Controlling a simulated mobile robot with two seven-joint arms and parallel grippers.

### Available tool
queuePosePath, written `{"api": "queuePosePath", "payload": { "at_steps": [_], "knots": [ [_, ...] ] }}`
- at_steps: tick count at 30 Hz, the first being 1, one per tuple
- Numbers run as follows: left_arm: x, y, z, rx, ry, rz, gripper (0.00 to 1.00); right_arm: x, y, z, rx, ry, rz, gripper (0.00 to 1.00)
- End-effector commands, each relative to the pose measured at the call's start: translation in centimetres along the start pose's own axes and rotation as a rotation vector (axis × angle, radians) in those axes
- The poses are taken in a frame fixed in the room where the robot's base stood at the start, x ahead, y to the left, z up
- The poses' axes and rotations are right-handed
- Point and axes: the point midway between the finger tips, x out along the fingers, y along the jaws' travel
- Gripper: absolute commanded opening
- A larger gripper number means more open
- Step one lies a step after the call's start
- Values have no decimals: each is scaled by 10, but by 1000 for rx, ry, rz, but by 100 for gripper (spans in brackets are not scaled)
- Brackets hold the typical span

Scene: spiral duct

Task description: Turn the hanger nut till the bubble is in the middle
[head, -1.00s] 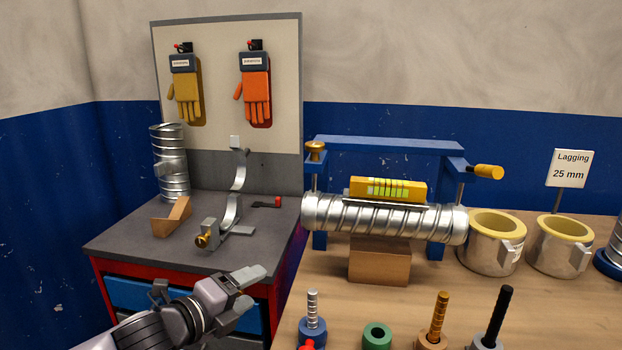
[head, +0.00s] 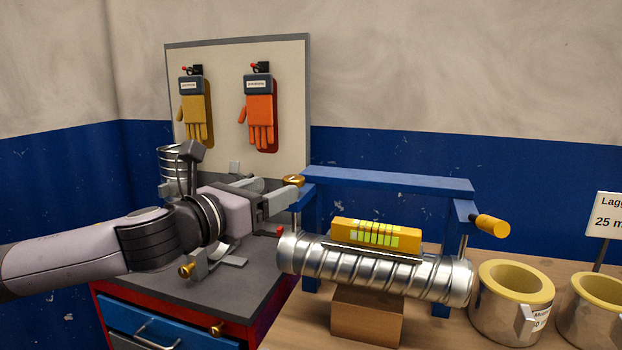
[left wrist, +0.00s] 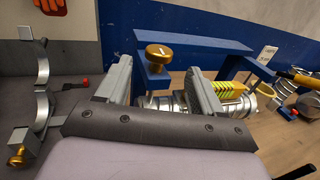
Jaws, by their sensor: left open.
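The brass hanger nut (head: 293,181) sits on top of the left end of the blue hanger frame (head: 390,180); it also shows in the left wrist view (left wrist: 159,53). A silver spiral duct (head: 375,272) hangs under the frame. A yellow spirit level (head: 375,234) with a green vial lies on the duct; the bubble's place is too small to tell. My left gripper (head: 276,192) is open and empty, at the left of the nut. In the left wrist view the nut shows between and just beyond the fingertips (left wrist: 160,70). My right gripper is out of view.
A wooden block (head: 367,315) stands under the duct. An orange-yellow handle (head: 492,226) sticks out at the frame's right end. Insulated collars (head: 515,297) stand to the right. A grey-topped tool cabinet (head: 225,285) with brackets is below my left arm.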

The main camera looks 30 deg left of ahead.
Motion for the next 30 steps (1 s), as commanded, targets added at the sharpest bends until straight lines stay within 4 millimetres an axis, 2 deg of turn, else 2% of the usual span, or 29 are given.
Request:
{"api": "queuePosePath", "payload": {
  "at_steps": [8,24,30],
  "knots": [
    [10,2,3,-6,-3,4,67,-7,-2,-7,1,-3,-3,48],
    [61,1,2,-3,-1,1,67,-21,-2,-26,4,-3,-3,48],
    [70,0,0,0,0,1,67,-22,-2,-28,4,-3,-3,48]
  ]
}}
